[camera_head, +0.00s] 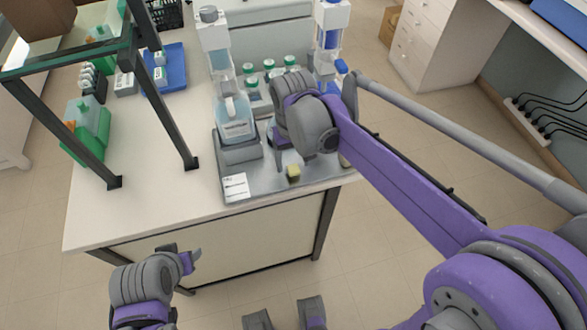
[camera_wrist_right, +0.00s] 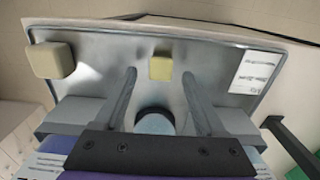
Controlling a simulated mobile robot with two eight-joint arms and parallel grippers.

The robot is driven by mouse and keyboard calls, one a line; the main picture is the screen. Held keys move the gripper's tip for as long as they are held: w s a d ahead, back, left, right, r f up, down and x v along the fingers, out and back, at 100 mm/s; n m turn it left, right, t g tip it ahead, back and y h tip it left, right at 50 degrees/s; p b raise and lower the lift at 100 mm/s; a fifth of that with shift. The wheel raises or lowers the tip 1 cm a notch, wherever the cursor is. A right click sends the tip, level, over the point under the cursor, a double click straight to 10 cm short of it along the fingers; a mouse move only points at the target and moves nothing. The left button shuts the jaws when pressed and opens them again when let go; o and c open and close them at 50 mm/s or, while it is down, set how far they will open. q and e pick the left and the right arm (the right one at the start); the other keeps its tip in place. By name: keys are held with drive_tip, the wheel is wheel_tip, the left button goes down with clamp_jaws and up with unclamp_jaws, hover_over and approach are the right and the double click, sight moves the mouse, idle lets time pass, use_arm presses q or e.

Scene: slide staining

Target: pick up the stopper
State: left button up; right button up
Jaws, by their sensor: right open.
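A small yellow block-like piece (camera_head: 293,172), which looks like the stopper, lies on the grey metal tray (camera_head: 262,185) near its front edge. In the right wrist view the yellow piece (camera_wrist_right: 161,66) shows between and just beyond the fingertips of my right gripper (camera_wrist_right: 159,74). That gripper is open and nothing is held; I see no contact with the piece. A round blue-topped thing (camera_wrist_right: 155,123) sits lower between the fingers, partly hidden. My left gripper (camera_head: 192,261) is low in front of the bench, away from the tray; its jaw gap is unclear.
A larger cream block (camera_wrist_right: 50,60) lies on the tray, to the left in the wrist view. A white label card (camera_head: 236,187) is on the tray's left. A bottle (camera_head: 236,122) and several green-capped jars (camera_head: 269,65) stand behind. A dark frame (camera_head: 165,115) rises at left.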

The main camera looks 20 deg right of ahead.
drive_tip(key=shift+f, duration=0.85)
clamp_jaws()
